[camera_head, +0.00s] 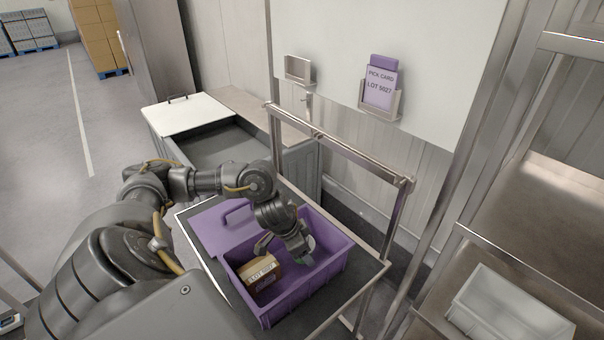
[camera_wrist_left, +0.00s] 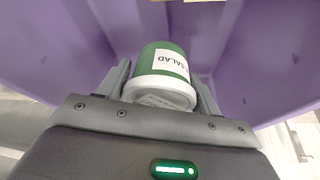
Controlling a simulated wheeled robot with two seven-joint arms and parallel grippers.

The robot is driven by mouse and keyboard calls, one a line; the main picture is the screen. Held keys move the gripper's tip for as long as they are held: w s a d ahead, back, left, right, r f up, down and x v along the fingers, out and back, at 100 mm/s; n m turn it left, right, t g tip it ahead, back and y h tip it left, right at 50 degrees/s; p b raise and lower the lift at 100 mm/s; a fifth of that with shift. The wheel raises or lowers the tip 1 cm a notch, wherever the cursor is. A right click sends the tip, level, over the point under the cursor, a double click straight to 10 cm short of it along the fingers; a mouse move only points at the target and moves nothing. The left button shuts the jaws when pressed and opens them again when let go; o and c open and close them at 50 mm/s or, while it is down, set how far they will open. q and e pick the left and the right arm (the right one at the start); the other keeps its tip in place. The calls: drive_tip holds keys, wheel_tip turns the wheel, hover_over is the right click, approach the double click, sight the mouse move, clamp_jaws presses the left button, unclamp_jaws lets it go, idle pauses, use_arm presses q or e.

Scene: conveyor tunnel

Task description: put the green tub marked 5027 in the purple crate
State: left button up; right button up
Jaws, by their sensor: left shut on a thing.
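The purple crate (camera_head: 312,297) stands on a dark-topped stand with its hinged lid (camera_head: 222,228) open to the left. My left gripper (camera_head: 303,254) reaches down inside the crate, at its right part. It is shut on the green tub (camera_wrist_left: 165,60), which has a white end and a label reading "SALAD". No number can be read on the tub. In the head view the tub is mostly hidden by the gripper. Purple crate walls (camera_wrist_left: 55,55) surround the tub in the wrist view; whether it touches the floor cannot be told. My right gripper is not in view.
A brown box (camera_head: 263,271) with a white label sits in the crate's left part. A metal rail (camera_head: 345,151) runs behind the crate. A pale bin (camera_head: 508,310) stands at lower right.

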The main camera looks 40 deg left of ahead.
use_arm(q)
wheel_tip(320, 180, down, 3)
drive_tip(key=shift+s+f, duration=0.1)
drive_tip(key=shift+f, duration=0.3)
drive_tip(key=shift+f, duration=0.1)
drive_tip(key=shift+f, duration=0.1)
drive_tip(key=o, duration=1.4)
